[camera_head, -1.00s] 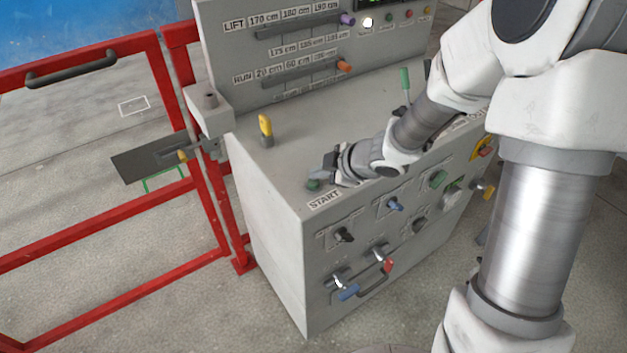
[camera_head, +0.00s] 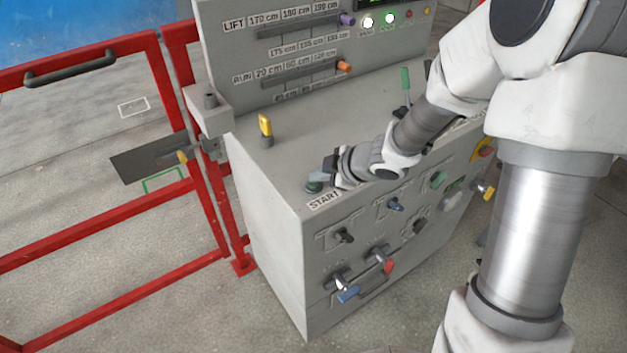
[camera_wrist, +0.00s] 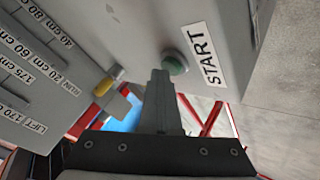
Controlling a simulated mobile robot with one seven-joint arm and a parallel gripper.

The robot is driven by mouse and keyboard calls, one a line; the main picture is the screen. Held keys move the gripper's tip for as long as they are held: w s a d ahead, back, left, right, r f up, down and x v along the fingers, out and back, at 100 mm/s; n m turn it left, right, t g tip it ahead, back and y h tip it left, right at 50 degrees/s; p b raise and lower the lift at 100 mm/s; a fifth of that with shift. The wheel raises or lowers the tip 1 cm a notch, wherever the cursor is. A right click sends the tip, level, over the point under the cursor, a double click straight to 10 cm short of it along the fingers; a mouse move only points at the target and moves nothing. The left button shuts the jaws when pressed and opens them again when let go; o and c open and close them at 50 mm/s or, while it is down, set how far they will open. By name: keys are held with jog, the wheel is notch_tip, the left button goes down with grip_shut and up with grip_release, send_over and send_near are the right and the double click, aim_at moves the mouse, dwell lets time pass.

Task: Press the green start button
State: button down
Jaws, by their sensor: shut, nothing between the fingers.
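The green start button (camera_head: 313,187) sits at the left front corner of the grey console's top (camera_head: 285,158), beside the START label (camera_head: 324,200). My gripper (camera_head: 326,175) is shut and empty, its tips close over the button and partly covering it. In the wrist view the round green button (camera_wrist: 176,62) shows just beyond my shut fingertips (camera_wrist: 161,75), with the START label (camera_wrist: 207,55) to its right. Whether the tips touch the button cannot be told. On the upright panel, a white lamp (camera_head: 368,22) and a green lamp (camera_head: 390,18) are lit.
A yellow-topped switch (camera_head: 265,125) stands on the console top behind my gripper. A green-tipped lever (camera_head: 405,80) stands farther right. Knobs and handles, including a blue one (camera_head: 348,294), cover the front face. A red gate (camera_head: 110,245) stands at the left.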

aim_at(319, 184)
jog(key=shift+r+p, duration=0.85)
jog(key=shift+p, duration=0.1)
jog(key=shift+r, duration=0.1)
notch_tip(319, 184, up, 5)
jog(key=p, duration=0.5)
dwell(0.4)
